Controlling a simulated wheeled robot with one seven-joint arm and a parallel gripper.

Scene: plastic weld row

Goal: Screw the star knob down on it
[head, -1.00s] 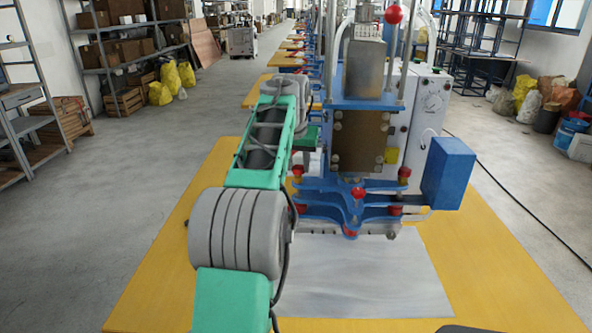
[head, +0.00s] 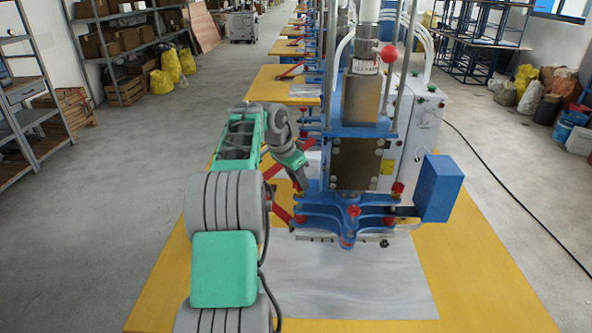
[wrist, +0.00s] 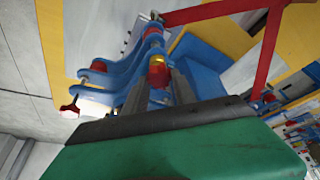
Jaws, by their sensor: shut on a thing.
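My gripper (head: 302,184) points down at the left end of the blue clamp plates (head: 345,208) on the press. In the wrist view its two grey fingers (wrist: 160,88) are shut on a red star knob (wrist: 157,73), with a bit of yellow beside it. The knob sits at the blue plates; its thread and any gap below it are hidden. Other red knobs show along the plates, such as the front one (head: 346,241) and the right one (head: 398,188). In the wrist view another red knob (wrist: 70,108) stands at the left.
The press column (head: 362,100) rises right behind the plates. A blue box (head: 438,188) sticks out at their right. Red bars (wrist: 268,50) cross close by in the wrist view. A grey sheet (head: 350,285) lies clear on the yellow table (head: 490,290).

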